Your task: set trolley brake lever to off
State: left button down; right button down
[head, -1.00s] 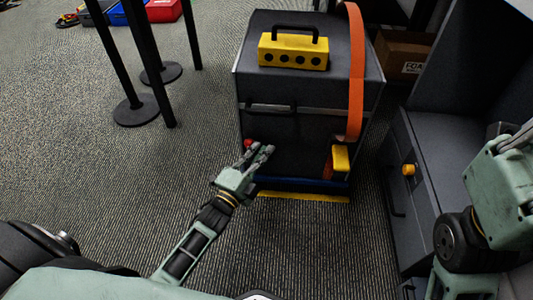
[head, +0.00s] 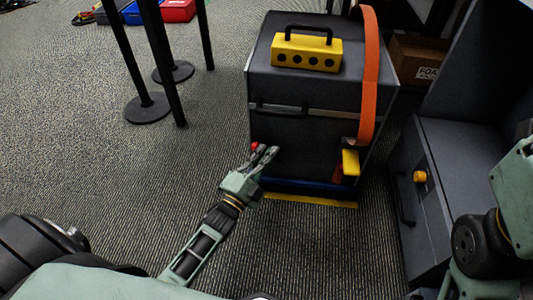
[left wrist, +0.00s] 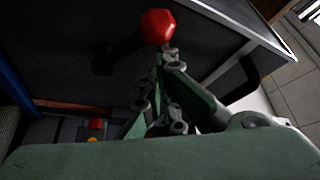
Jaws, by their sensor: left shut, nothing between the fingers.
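The trolley (head: 318,90) is a dark grey box on the carpet, with a dark handle bar across its front. The brake lever's red knob (head: 255,146) shows low on the left of the trolley's front in the head view. In the left wrist view the red knob (left wrist: 158,26) is large, on a dark lever just beyond the fingertips. My left gripper (head: 266,153) is shut and empty, right beside the knob; I cannot tell whether they touch. Its fingers (left wrist: 163,75) point at the knob in the wrist view. My right arm shows at the right edge, but its fingers do not.
A yellow block with holes and a handle (head: 306,52) stands on the trolley top. An orange strap (head: 370,80) hangs at its right side, above a yellow part (head: 350,163). A grey cabinet (head: 455,170) is on the right. Black posts (head: 165,65) stand at left; carpet between is clear.

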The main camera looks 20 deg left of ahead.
pick_arm(q)
jog(key=v, duration=1.2)
